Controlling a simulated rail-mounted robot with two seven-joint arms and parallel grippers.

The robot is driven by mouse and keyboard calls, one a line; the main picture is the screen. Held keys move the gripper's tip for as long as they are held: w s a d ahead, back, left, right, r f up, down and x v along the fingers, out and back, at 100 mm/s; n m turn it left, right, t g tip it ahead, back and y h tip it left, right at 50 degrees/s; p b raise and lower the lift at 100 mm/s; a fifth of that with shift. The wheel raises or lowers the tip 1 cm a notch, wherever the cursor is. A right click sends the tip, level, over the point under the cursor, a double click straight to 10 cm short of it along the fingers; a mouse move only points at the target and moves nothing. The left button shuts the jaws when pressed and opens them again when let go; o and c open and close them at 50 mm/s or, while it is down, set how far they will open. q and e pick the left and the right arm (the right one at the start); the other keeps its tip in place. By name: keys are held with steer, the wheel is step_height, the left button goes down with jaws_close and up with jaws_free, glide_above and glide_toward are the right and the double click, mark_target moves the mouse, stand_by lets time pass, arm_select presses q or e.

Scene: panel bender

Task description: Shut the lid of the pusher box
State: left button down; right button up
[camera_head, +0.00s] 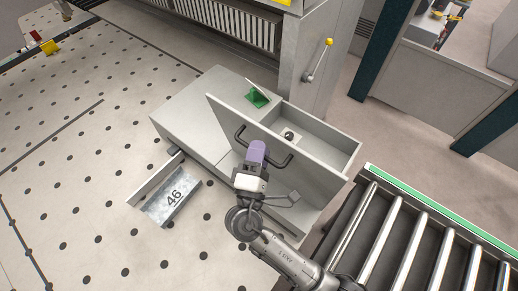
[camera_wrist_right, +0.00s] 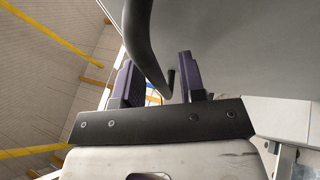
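The pusher box (camera_head: 185,110) is a pale grey box on the dotted table. Its lid (camera_head: 315,185) is a grey panel standing raised, with the box's inside showing behind it. A dark bar handle (camera_head: 283,160) is on the lid's near face. My right gripper (camera_head: 257,150), with purple fingers, is at the handle. In the right wrist view its fingers (camera_wrist_right: 158,85) are apart, with the curved handle (camera_wrist_right: 148,45) passing between them; I cannot tell if they touch it. The lid (camera_wrist_right: 250,50) fills the upper right there. My left gripper is not in view.
A green piece (camera_head: 257,97) sits on the box top, and a small dark round part (camera_head: 290,136) is inside. A metal plate marked 46 (camera_head: 172,200) lies to the left on the table. A roller conveyor (camera_head: 400,235) is close at the right. A lever (camera_head: 318,60) stands behind.

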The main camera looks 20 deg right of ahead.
jaws_close()
stand_by(0.3)
stand_by(0.3)
